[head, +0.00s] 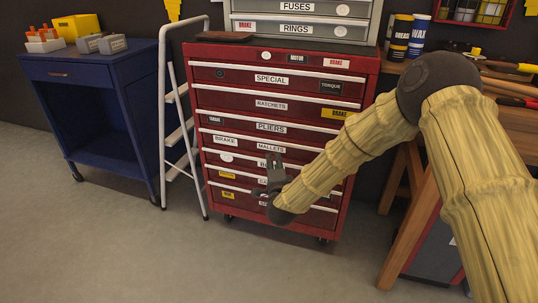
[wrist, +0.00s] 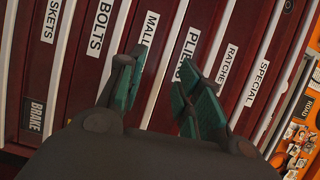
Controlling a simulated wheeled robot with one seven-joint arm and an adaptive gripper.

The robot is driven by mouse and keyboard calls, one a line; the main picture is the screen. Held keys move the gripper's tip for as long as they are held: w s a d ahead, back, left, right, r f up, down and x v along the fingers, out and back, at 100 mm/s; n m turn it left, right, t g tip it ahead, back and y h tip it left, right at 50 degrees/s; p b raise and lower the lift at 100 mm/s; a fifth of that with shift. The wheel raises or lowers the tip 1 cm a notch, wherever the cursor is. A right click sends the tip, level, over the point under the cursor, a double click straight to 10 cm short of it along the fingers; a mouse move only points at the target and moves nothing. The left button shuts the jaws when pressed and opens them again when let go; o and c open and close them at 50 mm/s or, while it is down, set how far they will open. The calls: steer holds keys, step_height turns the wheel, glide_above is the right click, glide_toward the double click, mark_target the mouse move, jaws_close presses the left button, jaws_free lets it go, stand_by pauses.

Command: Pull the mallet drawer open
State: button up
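The mallet drawer (head: 240,151) is in the red tool chest, with a white "MALLETS" label (head: 271,147). It looks shut, its front level with the others. In the wrist view the "MALL" part of that label (wrist: 149,27) shows above the fingers. The white pull strip (wrist: 166,52) of the mallet drawer runs between the "MALL" and "PLIERS" labels. My gripper (head: 274,158) is in front of the chest, just below the mallet label. In the wrist view my gripper (wrist: 157,88) is open, its teal-padded fingers on either side of the strip, with nothing held. Contact cannot be told.
The pliers drawer (head: 236,127) is directly above. A white stepladder (head: 163,110) stands at the chest's left, beside a blue cart (head: 100,80). A wooden workbench (head: 400,215) is at the right. The grey floor (head: 130,245) in front is clear.

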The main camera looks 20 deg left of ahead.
mark_target(269, 142)
steer(key=x, duration=0.3)
steer(key=r+b+x, duration=0.1)
steer(key=x, duration=0.3)
steer(key=b+x, duration=0.1)
steer(key=x, duration=0.3)
steer(key=shift+w+a+r, duration=0.2)
steer(key=shift+a+r, duration=0.05)
steer(key=shift+a, duration=0.1)
jaws_close()
